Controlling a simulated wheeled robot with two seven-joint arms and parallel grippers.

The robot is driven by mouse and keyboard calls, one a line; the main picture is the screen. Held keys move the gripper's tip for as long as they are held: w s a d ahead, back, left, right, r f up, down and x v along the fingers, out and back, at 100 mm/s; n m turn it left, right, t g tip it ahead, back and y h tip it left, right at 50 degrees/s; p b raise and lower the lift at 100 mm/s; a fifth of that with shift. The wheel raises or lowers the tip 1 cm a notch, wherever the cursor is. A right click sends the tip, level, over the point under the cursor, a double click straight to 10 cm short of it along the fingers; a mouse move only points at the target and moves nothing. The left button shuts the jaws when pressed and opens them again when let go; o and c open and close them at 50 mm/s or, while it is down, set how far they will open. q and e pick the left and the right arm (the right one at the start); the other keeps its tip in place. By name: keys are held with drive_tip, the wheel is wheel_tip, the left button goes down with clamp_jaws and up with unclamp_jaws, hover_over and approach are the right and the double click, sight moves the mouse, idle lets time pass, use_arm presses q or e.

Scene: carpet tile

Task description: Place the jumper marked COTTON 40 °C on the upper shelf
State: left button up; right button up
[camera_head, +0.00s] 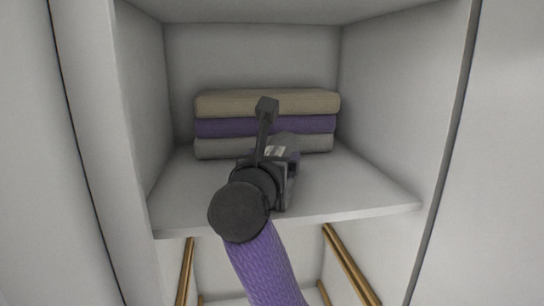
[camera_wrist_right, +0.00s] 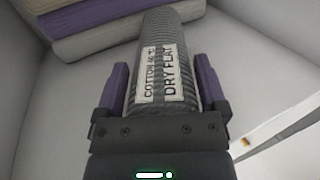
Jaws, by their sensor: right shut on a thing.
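The grey ribbed jumper (camera_wrist_right: 185,32), rolled or folded narrow, is between the two purple-lined fingers of my right gripper (camera_wrist_right: 163,85) in the wrist view. Its white label reads COTTON 40 °C, DRY FLAT. My right gripper (camera_head: 283,165) is shut on it, inside the cabinet over the upper shelf (camera_head: 350,190). In the head view my wrist hides most of the jumper; a bit of grey and the pale label show. I cannot tell whether it touches the shelf. My left gripper is not in view.
A folded stack stands at the back of the shelf: beige (camera_head: 265,102) on top, purple (camera_head: 222,127) between, grey (camera_head: 215,148) below. The jumper's far end is close to it. Bare shelf lies either side. Side walls enclose it; brass rails (camera_head: 348,262) run below.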

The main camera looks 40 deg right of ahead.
drive_tip(key=o, duration=1.2)
drive_tip(key=shift+f, duration=0.2)
drive_tip(key=shift+c, duration=0.2)
drive_tip(key=shift+o, duration=0.5)
drive_tip(key=shift+r, duration=0.35)
drive_tip(key=b+v, duration=0.4)
drive_tip(key=v, duration=0.8)
drive_tip(key=shift+w, duration=0.1)
